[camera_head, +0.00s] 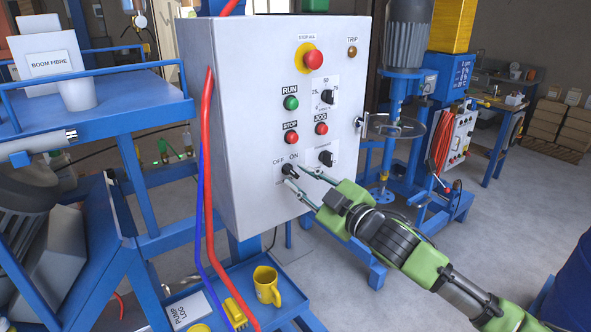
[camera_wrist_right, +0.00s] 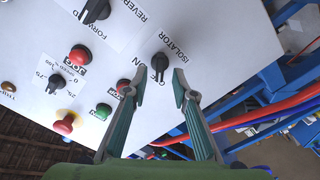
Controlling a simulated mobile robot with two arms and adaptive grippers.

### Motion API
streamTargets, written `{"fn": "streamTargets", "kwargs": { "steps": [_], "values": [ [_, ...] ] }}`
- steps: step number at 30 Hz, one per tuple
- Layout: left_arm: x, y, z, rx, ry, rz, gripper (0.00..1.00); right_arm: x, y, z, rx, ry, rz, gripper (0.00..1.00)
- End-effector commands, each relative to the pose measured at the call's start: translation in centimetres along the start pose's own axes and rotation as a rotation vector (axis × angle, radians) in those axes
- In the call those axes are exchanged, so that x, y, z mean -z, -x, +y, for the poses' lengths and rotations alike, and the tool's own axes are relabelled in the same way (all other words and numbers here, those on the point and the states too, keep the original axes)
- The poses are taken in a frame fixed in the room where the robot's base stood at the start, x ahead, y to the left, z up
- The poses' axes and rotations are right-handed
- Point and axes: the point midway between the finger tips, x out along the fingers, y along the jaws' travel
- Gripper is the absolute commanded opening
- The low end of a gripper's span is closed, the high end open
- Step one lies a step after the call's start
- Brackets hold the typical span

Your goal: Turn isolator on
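The isolator (camera_head: 289,169) is a small black rotary knob low on the front of a light grey control box (camera_head: 240,100). OFF and ON are printed above it. In the right wrist view the isolator knob (camera_wrist_right: 160,62) lies just beyond and between the fingertips. My right gripper (camera_head: 296,175) reaches in from the lower right, and its fingers are spread open at the knob. It also shows in the right wrist view (camera_wrist_right: 159,76), with a gap between the fingers. I cannot tell whether they touch the knob, or its exact setting. My left gripper is not in view.
The box also carries a red-and-yellow stop button (camera_head: 313,59), a green RUN button (camera_head: 291,103), red buttons and other black knobs. Red and blue cables run down its left side. A yellow mug (camera_head: 266,285) stands on the blue shelf below. Open floor lies right.

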Motion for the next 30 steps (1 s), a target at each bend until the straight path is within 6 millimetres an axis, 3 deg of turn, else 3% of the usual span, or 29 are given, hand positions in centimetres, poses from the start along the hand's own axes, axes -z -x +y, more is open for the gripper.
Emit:
{"fn": "streamTargets", "kwargs": {
  "steps": [6, 17, 20, 30],
  "values": [
    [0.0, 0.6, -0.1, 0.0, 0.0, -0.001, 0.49, 0.0, -2.2, 0.1, 0.0, -0.001, 0.0, 0.25],
    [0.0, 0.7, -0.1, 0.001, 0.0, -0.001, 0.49, 0.0, -2.6, 0.0, 0.0, 0.0, 0.0, 0.25],
    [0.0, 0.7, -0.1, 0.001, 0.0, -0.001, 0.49, 0.0, -2.6, 0.0, 0.0, 0.0, 0.0, 0.0],
    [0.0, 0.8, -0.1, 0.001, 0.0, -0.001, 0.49, 0.0, -2.6, 0.0, 0.001, -0.014, 0.0, 0.0]
  ]
}}
